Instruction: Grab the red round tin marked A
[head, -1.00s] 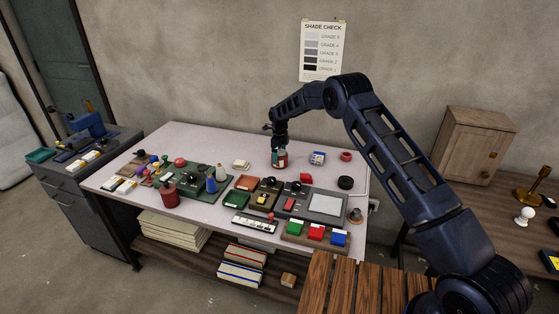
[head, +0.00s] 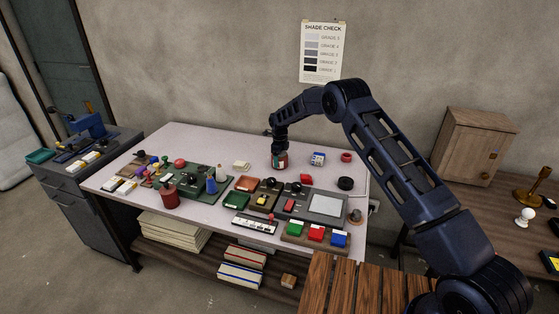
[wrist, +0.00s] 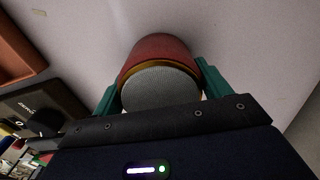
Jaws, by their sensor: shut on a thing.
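The red round tin (wrist: 158,48) fills the space between the finger pads in the wrist view. It has a gold rim and a grey, fine-textured top. My gripper (wrist: 160,84) is shut on it, with one green finger on each side. In the head view, the red tin (head: 281,164) stands upright at the back middle of the pale table, under my gripper (head: 279,155). The letter A is not readable in either view, and part of the tin is hidden by the fingers.
A small blue-and-white item (head: 317,158), a red ring-like item (head: 346,157) and a black round item (head: 345,183) are to the right. Trays and small parts crowd the table's front and left. The wall is close behind.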

